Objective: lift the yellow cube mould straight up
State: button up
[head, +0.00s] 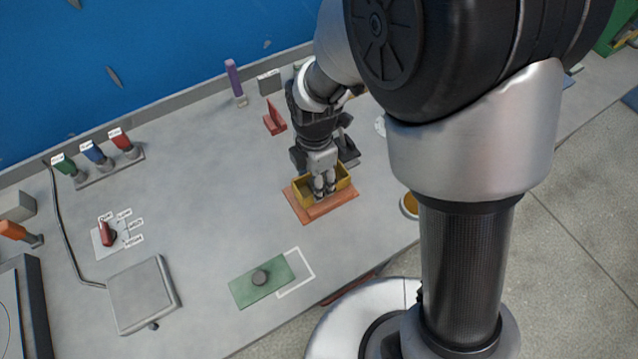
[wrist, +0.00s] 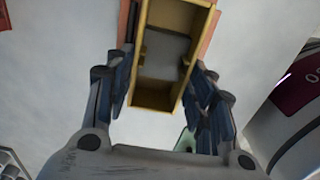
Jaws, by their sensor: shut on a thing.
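The yellow cube mould (head: 341,184) is an open-topped, box-like frame over an orange-red base plate (head: 325,208) on the grey bench in the head view. In the wrist view the mould (wrist: 155,92) shows yellow walls and a divider, with a grey surface inside its middle section. My gripper (head: 323,190) points down at the mould. In the wrist view its two fingers (wrist: 163,95) lie along the mould's left and right outer walls, shut on it. Whether the mould touches the plate cannot be told.
A green plate with a grey knob (head: 262,280) lies beside a white outline on the bench. A red wedge-shaped thing (head: 275,118) and a purple upright thing (head: 234,80) stand behind. A grey square platform (head: 143,292) is at front left.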

notch_tip(320, 180, up, 6)
jog(key=p, duration=0.4)
jog(key=shift+p, duration=0.3)
dwell(0.5)
dwell(0.3)
